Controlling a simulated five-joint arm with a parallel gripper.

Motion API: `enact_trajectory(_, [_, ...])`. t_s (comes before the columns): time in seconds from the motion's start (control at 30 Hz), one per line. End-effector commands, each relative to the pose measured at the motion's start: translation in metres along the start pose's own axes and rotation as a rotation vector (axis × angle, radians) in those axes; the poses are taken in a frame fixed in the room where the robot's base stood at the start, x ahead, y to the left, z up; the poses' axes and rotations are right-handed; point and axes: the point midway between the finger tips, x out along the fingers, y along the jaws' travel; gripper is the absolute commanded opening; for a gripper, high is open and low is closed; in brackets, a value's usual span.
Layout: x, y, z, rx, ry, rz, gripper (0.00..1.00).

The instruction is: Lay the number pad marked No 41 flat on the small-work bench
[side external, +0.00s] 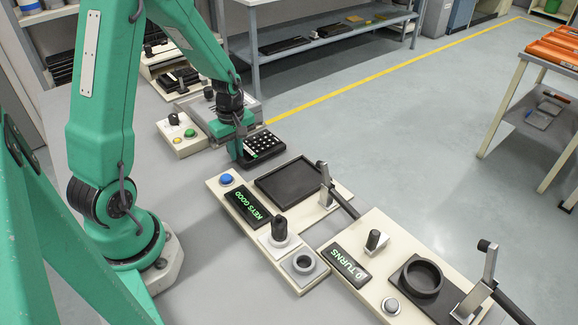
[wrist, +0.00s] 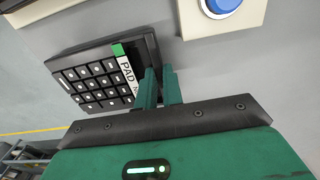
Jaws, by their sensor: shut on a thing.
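My gripper (wrist: 157,85) is shut on the label end of the pad. The pad looks roughly level, with its keys up; I cannot tell its height above the grey surface. No sign in view names the small-work bench.
A cream panel (side external: 218,187) carries an empty black tray (side external: 290,183), a blue button (side external: 227,179) and a "KEYS GOOD" display (side external: 248,206). A "TURNS" panel (side external: 345,233) stands nearer the front right. A control box (side external: 174,147) with knobs sits left of the pad.

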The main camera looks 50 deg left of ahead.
Motion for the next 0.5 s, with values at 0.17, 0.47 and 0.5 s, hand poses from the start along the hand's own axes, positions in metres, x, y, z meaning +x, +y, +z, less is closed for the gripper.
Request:
enact_trajectory(0.17, [0.0017, 0.0001, 0.0000, 0.000, 0.000, 0.000, 0.00])
enact_trajectory(0.47, [0.0042, 0.0001, -0.0001, 0.000, 0.000, 0.000, 0.00])
enact_trajectory(0.5, [0.0045, 0.0002, -0.0001, 0.000, 0.000, 0.001, 0.00])
